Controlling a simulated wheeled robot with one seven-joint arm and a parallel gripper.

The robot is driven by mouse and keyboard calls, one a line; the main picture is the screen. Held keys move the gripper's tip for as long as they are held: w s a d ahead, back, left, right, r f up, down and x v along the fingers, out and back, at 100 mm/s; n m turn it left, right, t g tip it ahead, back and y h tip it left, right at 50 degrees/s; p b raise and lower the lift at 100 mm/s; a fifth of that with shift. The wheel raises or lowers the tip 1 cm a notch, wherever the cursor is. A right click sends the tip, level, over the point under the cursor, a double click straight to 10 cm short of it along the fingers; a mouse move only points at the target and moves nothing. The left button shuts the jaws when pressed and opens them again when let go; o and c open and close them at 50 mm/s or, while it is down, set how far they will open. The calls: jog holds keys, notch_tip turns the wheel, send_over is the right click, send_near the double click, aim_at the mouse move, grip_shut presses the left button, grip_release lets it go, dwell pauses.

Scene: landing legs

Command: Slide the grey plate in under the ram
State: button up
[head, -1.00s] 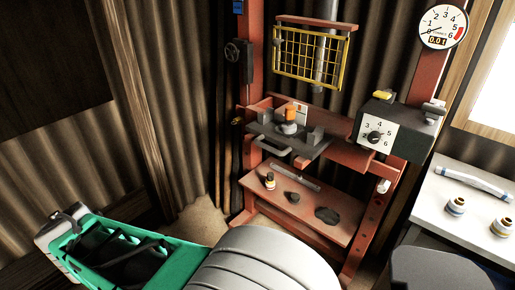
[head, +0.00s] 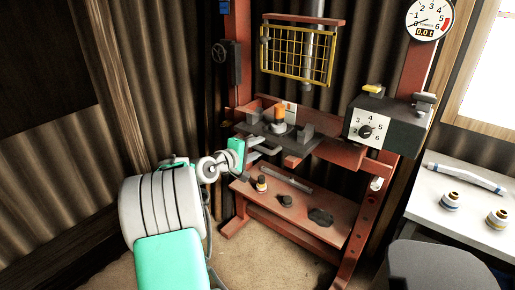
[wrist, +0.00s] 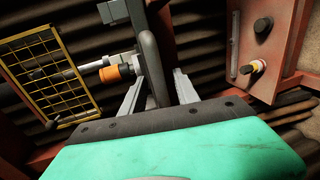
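The grey plate (head: 293,145) lies on the press bed, with an orange-topped part (head: 279,120) and grey blocks on it. A bar handle (head: 268,143) sticks out from its front left. The ram (head: 318,18) is the grey cylinder above, partly behind the yellow guard, right of the orange-topped part. My gripper (head: 250,150) is at the handle. In the wrist view my gripper (wrist: 158,85) has its two fingers apart, one on each side of the grey handle (wrist: 152,60). I see no clear contact. The orange-topped part (wrist: 117,73) shows left of the handle.
The red press frame (head: 335,215) surrounds the bed; its lower shelf holds small parts. The yellow mesh guard (head: 297,53) hangs raised above. A control box (head: 366,131) is at the right. A white table (head: 460,205) with two jars stands further right. Floor is free at front left.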

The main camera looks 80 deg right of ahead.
jog(key=shift+s+d, duration=0.1)
jog(key=shift+d, duration=0.15)
jog(key=shift+c, duration=0.5)
grip_shut()
dwell(0.8)
